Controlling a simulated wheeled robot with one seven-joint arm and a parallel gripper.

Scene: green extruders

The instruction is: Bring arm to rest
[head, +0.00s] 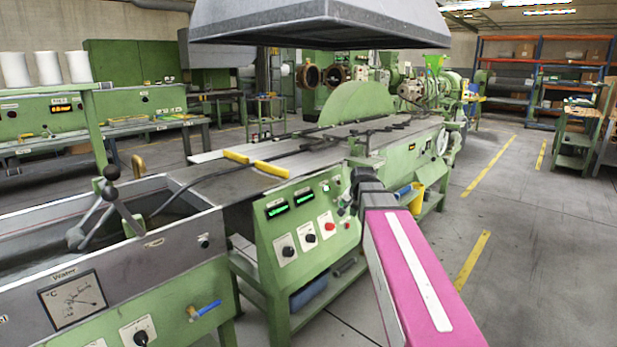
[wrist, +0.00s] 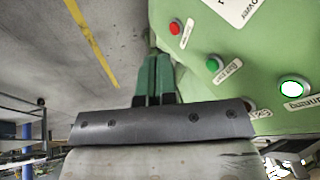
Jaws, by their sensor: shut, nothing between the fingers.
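My gripper (wrist: 153,75) shows in the wrist view as two green fingers side by side beyond a dark bracket. The fingers are shut with nothing between them. They point toward the edge of a green machine panel (wrist: 225,50), close beside it; I cannot tell whether they touch it. In the head view my pink arm with a white strip reaches forward from the lower right, its dark end beside the extruder line's control cabinet (head: 306,228). The fingers are hard to make out there.
A steel water trough (head: 180,225) with a lever stands at the left, and a grey hood (head: 318,20) hangs above. Yellow bars (head: 271,169) lie on the machine bed. Open concrete floor (head: 540,240) with yellow lines lies at the right, shelves (head: 545,75) behind it.

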